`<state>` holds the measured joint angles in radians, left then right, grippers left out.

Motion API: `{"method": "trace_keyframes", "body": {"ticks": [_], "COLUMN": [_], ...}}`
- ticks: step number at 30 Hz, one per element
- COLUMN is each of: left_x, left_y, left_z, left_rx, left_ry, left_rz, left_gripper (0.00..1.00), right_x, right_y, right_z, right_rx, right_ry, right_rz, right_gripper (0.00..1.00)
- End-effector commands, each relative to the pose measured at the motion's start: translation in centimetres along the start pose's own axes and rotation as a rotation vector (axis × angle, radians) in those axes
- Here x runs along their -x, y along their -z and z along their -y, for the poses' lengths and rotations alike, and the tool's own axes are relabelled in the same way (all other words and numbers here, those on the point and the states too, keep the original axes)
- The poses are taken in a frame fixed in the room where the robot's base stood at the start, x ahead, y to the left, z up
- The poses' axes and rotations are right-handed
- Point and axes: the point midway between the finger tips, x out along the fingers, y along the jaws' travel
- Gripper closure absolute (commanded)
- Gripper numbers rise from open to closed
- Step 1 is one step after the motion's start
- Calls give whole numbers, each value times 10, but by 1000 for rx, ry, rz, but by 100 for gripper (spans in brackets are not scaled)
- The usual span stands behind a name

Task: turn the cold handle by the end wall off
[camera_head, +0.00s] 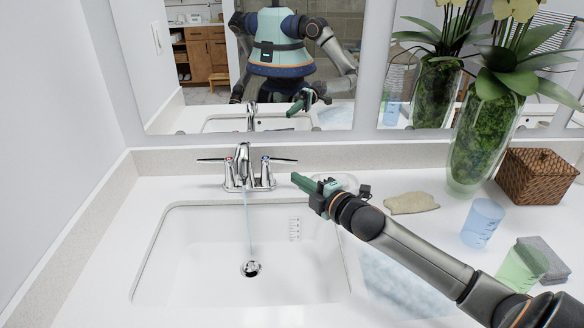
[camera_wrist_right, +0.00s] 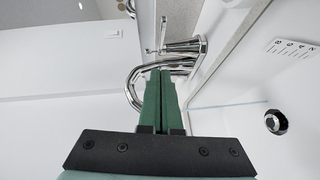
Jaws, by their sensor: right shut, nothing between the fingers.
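A chrome faucet (camera_head: 243,165) stands at the back of the sink, with a left lever handle (camera_head: 211,160) on the end-wall side and a right lever handle (camera_head: 280,160). Their colour marks are too small to read surely. A thin stream of water (camera_head: 248,215) runs from the spout. My right gripper (camera_head: 299,180) is shut and empty, just right of and in front of the right handle, apart from it. In the right wrist view, the closed green fingers (camera_wrist_right: 160,95) point toward the chrome faucet (camera_wrist_right: 185,50). My left gripper is not in view.
The white sink basin (camera_head: 190,250) lies below. A mirror (camera_head: 200,60) is behind, and the end wall (camera_head: 60,110) is at left. A soap dish, beige cloth (camera_head: 411,203), blue cup (camera_head: 482,222), green cup (camera_head: 521,269), wicker box (camera_head: 537,176) and plant vase (camera_head: 478,140) stand at right.

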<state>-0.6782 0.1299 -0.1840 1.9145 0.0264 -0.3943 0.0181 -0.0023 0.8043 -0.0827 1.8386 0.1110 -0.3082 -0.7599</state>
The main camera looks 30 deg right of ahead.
Motion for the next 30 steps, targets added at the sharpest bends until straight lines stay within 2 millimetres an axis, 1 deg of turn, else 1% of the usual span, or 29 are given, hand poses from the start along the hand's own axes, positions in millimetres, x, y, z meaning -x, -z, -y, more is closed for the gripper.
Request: {"method": "trace_keyframes", "body": {"ticks": [1,8,12,19,30], "left_x": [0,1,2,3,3], "left_y": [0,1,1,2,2], "left_z": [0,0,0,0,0], "left_rx": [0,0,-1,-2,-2], "left_ry": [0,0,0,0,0], "left_rz": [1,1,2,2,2], "left_gripper": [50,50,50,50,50], "right_x": [-8,-41,-54,-66,-68], "right_y": [0,0,-14,-26,-28], "right_z": [-2,-2,-2,-1,0], "right_rx": [-1,-2,3,2,2], "right_ry": [-3,-3,0,0,0], "right_rz": [0,0,2,0,-1], "right_gripper": [100,100,100,100,100]}}
